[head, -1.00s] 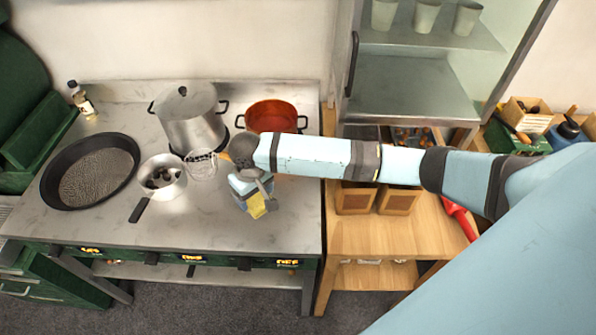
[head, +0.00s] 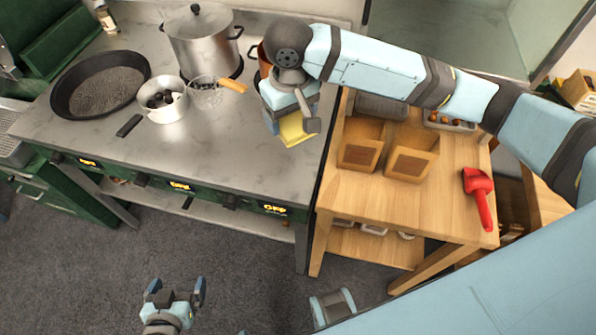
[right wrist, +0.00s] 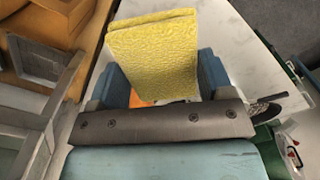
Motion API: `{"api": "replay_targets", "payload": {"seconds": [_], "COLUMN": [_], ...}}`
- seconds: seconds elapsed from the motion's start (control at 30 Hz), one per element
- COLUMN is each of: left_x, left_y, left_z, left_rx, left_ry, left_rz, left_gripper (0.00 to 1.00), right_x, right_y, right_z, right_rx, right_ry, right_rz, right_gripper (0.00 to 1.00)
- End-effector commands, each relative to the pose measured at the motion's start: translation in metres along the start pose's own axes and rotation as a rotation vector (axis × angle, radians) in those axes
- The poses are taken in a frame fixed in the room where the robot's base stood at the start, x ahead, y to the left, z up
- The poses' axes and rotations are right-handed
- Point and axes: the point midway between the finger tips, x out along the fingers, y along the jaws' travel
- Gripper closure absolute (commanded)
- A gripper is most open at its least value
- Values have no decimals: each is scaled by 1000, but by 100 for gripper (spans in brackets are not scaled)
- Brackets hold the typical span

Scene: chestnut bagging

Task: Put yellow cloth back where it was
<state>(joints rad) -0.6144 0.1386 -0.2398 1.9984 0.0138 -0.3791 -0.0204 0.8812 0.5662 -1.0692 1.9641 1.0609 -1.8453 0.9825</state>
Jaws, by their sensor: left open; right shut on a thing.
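The yellow cloth (head: 297,130) is folded and held by my right gripper (head: 292,112), which is shut on it. In the head view it is above the right front part of the steel stove top, near its right edge. In the right wrist view the yellow cloth (right wrist: 155,58) stands out between the blue fingers of my right gripper (right wrist: 165,85). My left gripper (head: 176,287) is open and empty, low in the head view over the floor in front of the stove.
A black pan (head: 75,103), a small pot of chestnuts (head: 166,112), a strainer (head: 207,97) and a large steel pot (head: 205,48) stand on the stove (head: 215,150). The wooden table (head: 375,205) holds wooden boxes (head: 412,165) and a red scoop (head: 478,195). The stove's front middle is clear.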

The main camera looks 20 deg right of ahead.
Motion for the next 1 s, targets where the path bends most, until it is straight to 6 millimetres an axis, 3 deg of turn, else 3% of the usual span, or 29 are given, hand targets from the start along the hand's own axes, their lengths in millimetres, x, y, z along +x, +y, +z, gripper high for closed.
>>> {"api": "replay_targets", "payload": {"seconds": [0.43, 0.6, 0.77, 1.0], "left_x": [1, 2, 2, 2], "left_y": [-4, -4, -4, -3], "left_z": [3, 6, 6, 4], "left_rx": [3, 3, 3, 3], "left_ry": [-3, -8, -7, -3], "left_rz": [-7, -6, -6, -5], "left_gripper": [1, 1, 1, 1], "right_x": [116, 139, 149, 183], "right_y": [0, 0, 0, 0], "right_z": [1, 1, 1, 1], "right_rx": [0, 0, 0, 0], "right_ry": [-4, -2, -1, -2], "right_rz": [1, 1, 0, 1], "right_gripper": [45, 45, 45, 45]}}
